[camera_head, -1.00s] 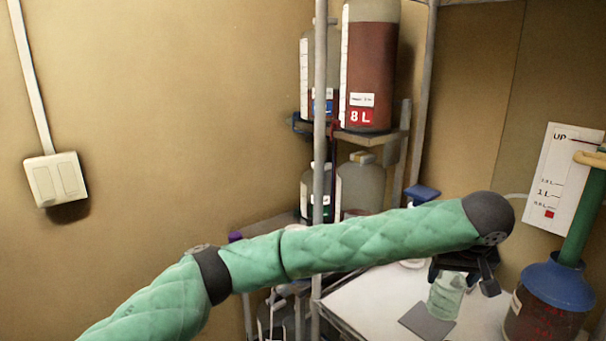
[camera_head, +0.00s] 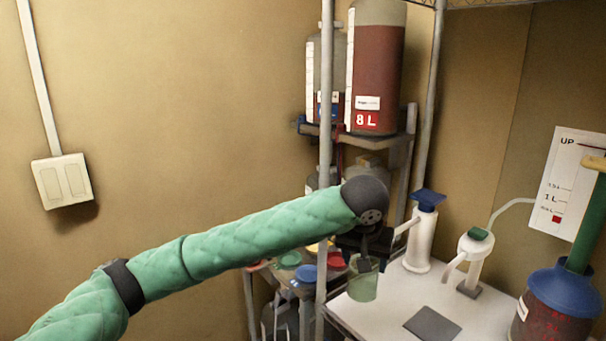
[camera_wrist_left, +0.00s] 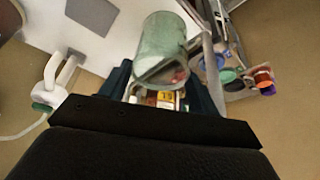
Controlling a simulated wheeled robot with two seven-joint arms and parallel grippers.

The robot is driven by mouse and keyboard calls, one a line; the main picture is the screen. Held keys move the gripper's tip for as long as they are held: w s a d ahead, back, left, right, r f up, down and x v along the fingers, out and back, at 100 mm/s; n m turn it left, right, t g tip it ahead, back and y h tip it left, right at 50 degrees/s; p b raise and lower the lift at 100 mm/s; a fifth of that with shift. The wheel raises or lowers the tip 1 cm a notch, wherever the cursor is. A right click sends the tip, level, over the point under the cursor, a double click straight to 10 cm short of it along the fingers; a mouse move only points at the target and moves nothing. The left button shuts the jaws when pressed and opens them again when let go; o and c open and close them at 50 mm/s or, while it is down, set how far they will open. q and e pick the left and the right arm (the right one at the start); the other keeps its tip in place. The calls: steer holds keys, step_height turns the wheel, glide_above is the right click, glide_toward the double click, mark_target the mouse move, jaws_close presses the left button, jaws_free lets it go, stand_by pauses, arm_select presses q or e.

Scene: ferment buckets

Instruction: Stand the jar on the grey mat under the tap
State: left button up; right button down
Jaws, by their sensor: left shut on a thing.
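The jar (camera_head: 363,278) is a pale green, see-through vessel. My left gripper (camera_head: 364,260) is shut on it near its top and holds it about upright, near the white worktop's left edge. In the left wrist view the jar (camera_wrist_left: 160,42) sits between the fingers (camera_wrist_left: 160,88). The grey mat (camera_head: 432,324) lies bare on the worktop, to the right of the jar and nearer me. A white tap with a blue top (camera_head: 421,235) and a white spouted one with a green top (camera_head: 474,258) stand behind it. My right gripper is out of view.
A metal post (camera_head: 326,180) rises close left of the jar. A red-filled container with a blue collar (camera_head: 556,300) stands at the right of the worktop (camera_head: 385,312). Coloured lids (camera_head: 302,275) lie on a lower surface behind the post. Large bottles (camera_head: 375,75) stand on the shelf.

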arm_select(q)
steer(key=a+f+n, duration=0.1)
steer(key=a+f, duration=0.4)
steer(key=a, duration=0.6)
steer(key=a+f+n+y, duration=0.1)
steer(key=a+f+n, duration=0.1)
steer(key=a+f, duration=0.4)
steer(key=a+f+n, duration=0.1)
steer(key=a+f, duration=0.5)
steer(key=a, duration=1.1)
steer(key=shift+f+n+y, duration=0.25)
steer(key=shift+n+y, duration=0.05)
steer(key=shift+y, duration=0.1)
